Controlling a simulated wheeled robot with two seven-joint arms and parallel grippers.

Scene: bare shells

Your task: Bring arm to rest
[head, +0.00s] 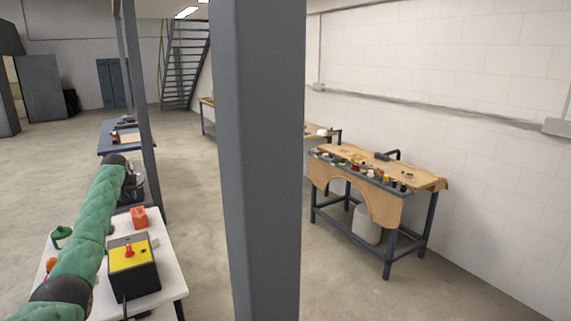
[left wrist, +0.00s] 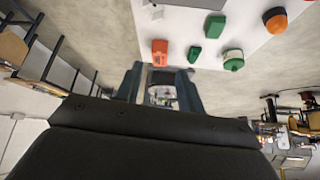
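My left arm, in green padding, reaches in from the lower left of the head view over the white table (head: 165,262). Its dark left gripper (head: 135,192) is near the table's far edge, partly hidden by the arm. In the left wrist view the two fingers of the left gripper (left wrist: 160,92) stand apart with nothing held between them. The white table (left wrist: 130,22) is beyond the fingers there. My right arm and gripper are not in view.
An orange-red block (head: 139,217) and a black box with a yellow top and red knob (head: 133,265) are on the white table. A grey post (head: 258,160) stands close in front. A wooden workbench (head: 375,171) is at right. Open floor lies between.

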